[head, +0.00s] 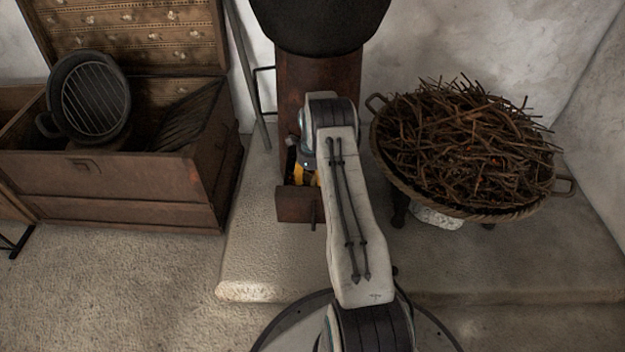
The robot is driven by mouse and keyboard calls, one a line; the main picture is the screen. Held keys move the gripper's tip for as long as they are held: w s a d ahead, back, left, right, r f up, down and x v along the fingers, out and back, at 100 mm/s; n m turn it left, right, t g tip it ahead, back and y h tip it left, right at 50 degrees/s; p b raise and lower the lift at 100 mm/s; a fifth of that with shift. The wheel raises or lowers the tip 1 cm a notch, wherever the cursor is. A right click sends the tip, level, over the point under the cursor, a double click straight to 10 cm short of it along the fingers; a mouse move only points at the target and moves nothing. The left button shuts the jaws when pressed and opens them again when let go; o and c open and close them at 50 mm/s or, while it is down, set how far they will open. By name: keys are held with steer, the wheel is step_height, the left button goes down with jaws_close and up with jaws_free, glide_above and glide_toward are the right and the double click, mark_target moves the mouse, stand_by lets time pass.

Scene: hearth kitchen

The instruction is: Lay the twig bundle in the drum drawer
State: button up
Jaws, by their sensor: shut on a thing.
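The drum drawer (296,205) is a small rust-brown box pulled out low at the front of the dark brown drum column (290,90), with a short handle on its front. My gripper (303,178), with yellow parts showing, is down at the drawer's opening, between its front and the column. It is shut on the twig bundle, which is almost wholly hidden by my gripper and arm. I cannot tell whether the bundle touches the drawer floor. My arm also covers the drawer's right side.
A wide basket (475,212) heaped with loose twigs (465,145) stands right of the column. A wooden chest (110,185) with an open lid and a round grill pan (90,100) stands left. A pale stone ledge (260,255) lies under the drawer.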

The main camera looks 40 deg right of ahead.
steer(key=o, duration=1.2)
steer(key=shift+c, duration=0.2)
step_height(320, 180, up, 11)
steer(key=p, duration=0.5)
steer(key=s+a+r+n, duration=0.2)
steer(key=a+r+n, duration=0.2)
steer(key=r, duration=0.3)
steer(key=s+a+r+n, duration=0.2)
steer(key=a+r+n, duration=0.25)
steer(key=r, duration=0.25)
steer(key=s+a+r+n+t, duration=0.2)
steer(key=s+a+r+n, duration=0.8)
steer(key=s+a+n, duration=0.6)
steer(key=s+n, duration=0.5)
steer(key=s, duration=0.5)
steer(key=shift+s+f+n, duration=0.25)
steer(key=shift+f+n, duration=0.1)
steer(key=shift+f, duration=0.1)
